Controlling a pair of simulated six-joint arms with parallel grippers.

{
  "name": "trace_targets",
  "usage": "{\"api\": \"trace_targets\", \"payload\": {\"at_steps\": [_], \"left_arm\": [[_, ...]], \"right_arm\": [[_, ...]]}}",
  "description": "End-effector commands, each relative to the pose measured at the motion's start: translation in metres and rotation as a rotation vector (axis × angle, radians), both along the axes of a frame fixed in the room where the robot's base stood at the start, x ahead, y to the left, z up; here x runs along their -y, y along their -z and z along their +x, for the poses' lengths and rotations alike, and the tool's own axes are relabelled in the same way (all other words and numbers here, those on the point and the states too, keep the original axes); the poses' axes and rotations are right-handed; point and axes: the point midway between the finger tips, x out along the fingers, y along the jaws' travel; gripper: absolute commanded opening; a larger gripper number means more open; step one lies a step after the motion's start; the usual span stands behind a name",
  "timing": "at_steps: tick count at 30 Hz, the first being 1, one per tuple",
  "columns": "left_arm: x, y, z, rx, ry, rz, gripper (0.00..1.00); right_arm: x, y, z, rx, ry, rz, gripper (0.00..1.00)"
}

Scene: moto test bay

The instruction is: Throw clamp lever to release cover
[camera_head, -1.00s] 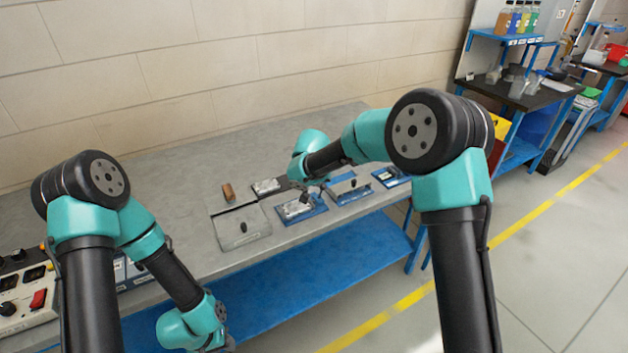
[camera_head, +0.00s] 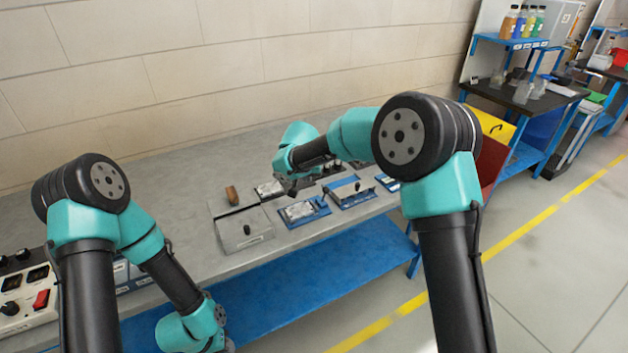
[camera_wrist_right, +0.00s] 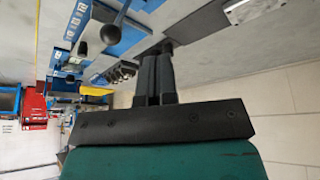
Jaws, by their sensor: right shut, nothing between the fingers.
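A blue-based fixture with a pale metal plate (camera_head: 303,211) sits on the bench in the head view. I cannot tell which fixture in the head view carries the lever. My left arm reaches down at the lower left; its fingertips are out of frame.
Another blue fixture (camera_head: 349,194) stands to the right. A control box (camera_head: 25,296) with a red switch is at the left. The bench front is clear.

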Motion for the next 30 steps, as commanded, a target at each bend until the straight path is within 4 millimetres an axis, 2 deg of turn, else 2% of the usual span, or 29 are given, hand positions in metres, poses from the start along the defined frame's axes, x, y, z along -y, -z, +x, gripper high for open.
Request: {"api": "trace_targets", "payload": {"at_steps": [1,9,15,20,30], "left_arm": [[0.000,0.000,0.000,0.000,0.000,0.000,0.38],[0.000,0.000,0.000,0.000,0.000,0.000,0.38],[0.000,0.000,0.000,0.000,0.000,0.000,0.38],[0.000,0.000,0.000,0.000,0.000,0.000,0.38],[0.000,0.000,0.000,0.000,0.000,0.000,0.38]], "right_arm": [[0.001,-0.011,-0.006,0.003,0.000,0.001,0.00],[-0.002,-0.051,-0.032,0.003,-0.001,0.001,0.00],[-0.003,-0.074,-0.048,0.001,0.000,0.000,0.00],[-0.003,-0.081,-0.052,0.000,0.000,0.000,0.00],[-0.002,-0.079,-0.053,-0.003,-0.001,0.000,0.00]]}}
